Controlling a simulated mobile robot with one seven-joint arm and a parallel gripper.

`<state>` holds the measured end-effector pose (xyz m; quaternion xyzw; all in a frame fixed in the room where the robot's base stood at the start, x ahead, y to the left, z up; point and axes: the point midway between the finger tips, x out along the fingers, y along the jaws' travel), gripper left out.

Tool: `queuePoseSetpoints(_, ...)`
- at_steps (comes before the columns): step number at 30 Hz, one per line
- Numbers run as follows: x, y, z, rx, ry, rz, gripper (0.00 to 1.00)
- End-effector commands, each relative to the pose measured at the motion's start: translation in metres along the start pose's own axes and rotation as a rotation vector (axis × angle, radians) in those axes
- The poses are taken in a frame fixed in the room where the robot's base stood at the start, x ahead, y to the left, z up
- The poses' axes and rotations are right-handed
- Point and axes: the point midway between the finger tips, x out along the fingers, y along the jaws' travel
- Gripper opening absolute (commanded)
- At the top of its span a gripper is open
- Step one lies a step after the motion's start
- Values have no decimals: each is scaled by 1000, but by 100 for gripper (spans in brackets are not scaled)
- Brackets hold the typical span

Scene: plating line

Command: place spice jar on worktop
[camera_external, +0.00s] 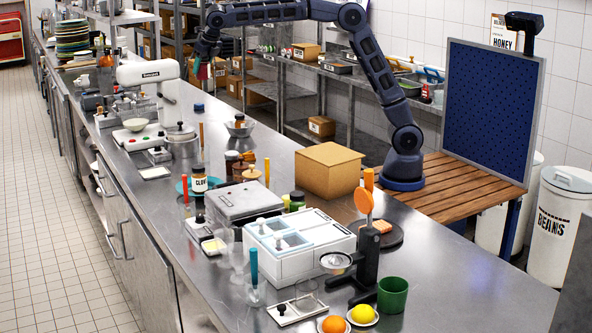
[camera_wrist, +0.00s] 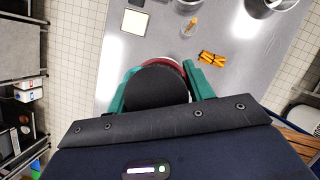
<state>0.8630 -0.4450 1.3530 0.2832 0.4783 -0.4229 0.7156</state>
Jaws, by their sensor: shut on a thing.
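My gripper (camera_external: 203,66) is raised above the far part of the worktop in the external view. Its teal fingers show in the wrist view (camera_wrist: 160,92), shut on what looks like the spice jar (camera_wrist: 155,86). From above I see the jar's round black top and a dark red edge behind it; its label and lower part are hidden. The jar is too small to make out clearly in the external view. The worktop (camera_external: 275,150) is a long grey steel counter; a bare part lies beyond the jar in the wrist view (camera_wrist: 160,45).
A jar with a white label (camera_external: 199,182), a cardboard box (camera_external: 328,171) and a white appliance (camera_external: 298,250) crowd the near counter. A metal bowl (camera_external: 240,128) stands midway. Orange bundled items (camera_wrist: 212,58) lie on the worktop. Shelving (camera_external: 272,91) stands behind.

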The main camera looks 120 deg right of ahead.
Motion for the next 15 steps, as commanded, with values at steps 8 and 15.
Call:
queuePoseSetpoints(8,-26,110,-55,-179,-1,75,22)
queuePoseSetpoints(15,-52,194,-114,-330,0,138,22)
